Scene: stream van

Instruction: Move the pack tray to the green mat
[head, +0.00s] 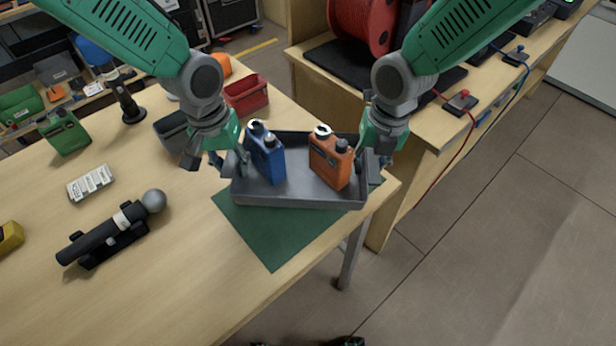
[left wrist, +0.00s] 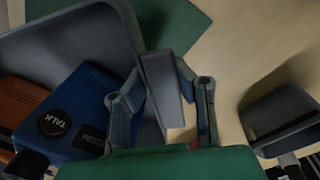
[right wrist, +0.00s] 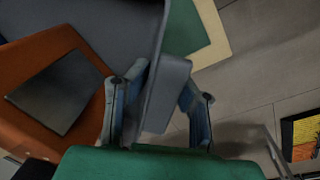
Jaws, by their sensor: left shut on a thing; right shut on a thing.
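The grey pack tray (head: 300,200) is held between my two grippers over the far part of the green mat (head: 268,238). It looks close to level; I cannot tell whether it touches the mat. A blue pack (head: 265,155) and an orange pack (head: 329,160) stand in it. My left gripper (head: 238,165) is shut on the tray's left wall, also seen in the left wrist view (left wrist: 165,90). My right gripper (head: 376,165) is shut on the tray's right wall, also seen in the right wrist view (right wrist: 160,95). The mat's far part is hidden under the tray.
A black microphone (head: 110,232) on a stand lies at the left, near a white label box (head: 91,183). A red bin (head: 246,95) and a dark grey bin (head: 175,131) stand behind the tray. The table's right edge is close to the mat.

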